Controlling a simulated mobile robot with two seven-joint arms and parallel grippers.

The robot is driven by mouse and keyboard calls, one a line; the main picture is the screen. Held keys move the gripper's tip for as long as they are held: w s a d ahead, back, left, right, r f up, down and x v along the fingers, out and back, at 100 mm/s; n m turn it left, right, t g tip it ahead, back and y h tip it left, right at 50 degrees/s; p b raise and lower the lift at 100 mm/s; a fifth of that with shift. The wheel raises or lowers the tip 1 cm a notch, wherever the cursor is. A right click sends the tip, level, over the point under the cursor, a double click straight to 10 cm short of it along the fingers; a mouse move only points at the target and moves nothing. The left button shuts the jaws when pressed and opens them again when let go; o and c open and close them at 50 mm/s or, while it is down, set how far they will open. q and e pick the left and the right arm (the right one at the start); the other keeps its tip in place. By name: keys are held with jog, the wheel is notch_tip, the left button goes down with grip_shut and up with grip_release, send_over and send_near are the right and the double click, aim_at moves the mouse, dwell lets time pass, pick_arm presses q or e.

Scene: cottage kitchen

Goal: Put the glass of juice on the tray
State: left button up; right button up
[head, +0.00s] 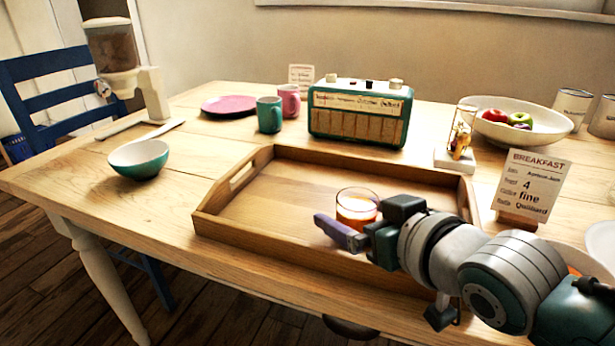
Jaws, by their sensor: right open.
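The glass of juice (357,198) is clear with orange juice in its lower part. It is upright and appears within the outline of the wooden tray (260,205), towards its right front. Its base is partly hidden by my right gripper (345,232), so I cannot tell for sure that it touches the tray floor. The right gripper is open, with a purple finger in front of the glass; its other finger is hard to see. The tray has raised walls and a handle slot at the left. My left gripper is not in view.
A teal radio (360,112) stands behind the tray. A breakfast card (532,182) and a white fruit bowl (545,137) are at the right. A teal bowl (139,158), pink plate (229,105) and two mugs (269,115) sit left and behind. The tray's left half is clear.

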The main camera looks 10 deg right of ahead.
jog(key=shift+s+r, duration=0.1)
jog(key=shift+r, duration=0.15)
jog(key=p+v, duration=0.4)
jog(key=v, duration=0.7)
jog(key=shift+s+d, duration=0.1)
jog(key=shift+s, duration=0.05)
jog(key=s+f+g+h, duration=0.1)
jog(key=s+g+h, duration=0.1)
jog(key=s+g, duration=0.7)
jog(key=s, duration=0.8)
jog(key=shift+d+g, duration=0.3)
jog(key=shift+g, duration=0.1)
jog(key=shift+s+r+p, duration=0.1)
jog(key=shift+p, duration=0.2)
notch_tip(320, 180, up, 57)
jog(key=p, duration=5.7)
jog(key=shift+r, duration=0.15)
